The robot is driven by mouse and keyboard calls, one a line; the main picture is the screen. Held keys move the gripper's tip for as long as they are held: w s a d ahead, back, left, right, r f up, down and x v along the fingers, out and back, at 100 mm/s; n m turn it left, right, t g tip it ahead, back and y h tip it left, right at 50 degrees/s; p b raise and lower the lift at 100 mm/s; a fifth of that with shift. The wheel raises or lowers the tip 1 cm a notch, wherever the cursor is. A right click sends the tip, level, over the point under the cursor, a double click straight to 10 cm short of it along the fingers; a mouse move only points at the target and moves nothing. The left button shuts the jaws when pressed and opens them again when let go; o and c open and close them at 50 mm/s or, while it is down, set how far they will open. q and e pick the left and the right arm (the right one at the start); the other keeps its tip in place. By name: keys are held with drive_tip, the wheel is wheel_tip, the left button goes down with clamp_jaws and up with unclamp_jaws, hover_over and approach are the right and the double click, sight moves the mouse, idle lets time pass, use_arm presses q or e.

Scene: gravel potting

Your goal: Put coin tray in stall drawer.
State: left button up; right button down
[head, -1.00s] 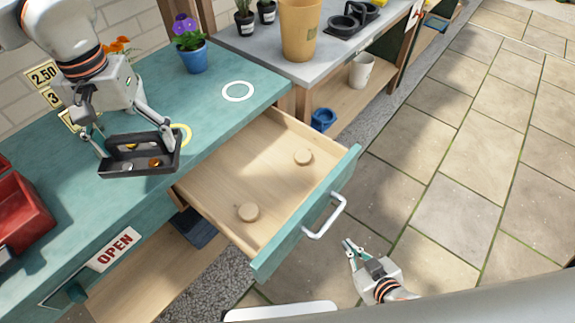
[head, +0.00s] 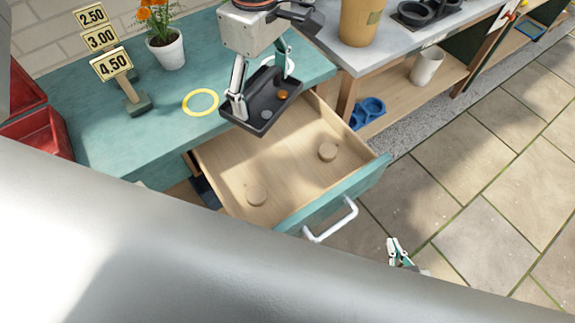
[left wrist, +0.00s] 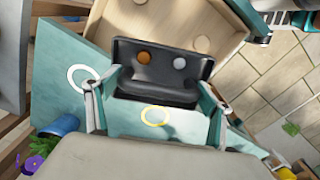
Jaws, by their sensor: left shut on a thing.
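The coin tray (head: 243,121) is a dark, shallow, two-part tray with an orange-brown coin and a grey coin. My left gripper (head: 262,76) is shut on it and holds it up, in line with the counter edge and the back left of the drawer. In the left wrist view the tray (left wrist: 155,92) sits between the fingers. The stall drawer (head: 290,160) is pulled out, pale wood inside with a teal front (head: 335,195) and white handle (head: 333,222). My right gripper (head: 393,246) is low beyond the drawer front, empty, partly hidden by my own body.
Two round wooden discs (head: 327,152) (head: 256,195) lie in the drawer. The teal counter (head: 105,165) holds a yellow ring (head: 200,102), price signs (head: 111,65), a potted orange flower (head: 168,50) and a red bin (head: 40,132). Paving is clear at right.

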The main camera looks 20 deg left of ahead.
use_arm(q)
drive_tip(key=d+n, duration=0.1)
drive_tip(key=n, duration=0.1)
drive_tip(key=s+d+n, duration=0.1)
drive_tip(key=n, duration=0.2)
drive_tip(key=d+n, duration=0.1)
drive_tip(key=n, duration=0.1)
drive_tip(key=shift+s+d+r+n, duration=0.2)
drive_tip(key=shift+d+r+n, duration=0.1)
drive_tip(key=shift+r, duration=0.05)
drive_tip(key=s+d+n, duration=0.1)
drive_tip(key=d+n, duration=0.1)
drive_tip(key=n, duration=0.4)
hover_over(288, 168)
wheel_tip(288, 168, down, 14)
drive_tip(key=shift+f, duration=0.25)
wheel_tip(288, 168, down, 5)
drive_tip(key=shift+r+b, duration=0.1)
drive_tip(key=shift+b, duration=0.3)
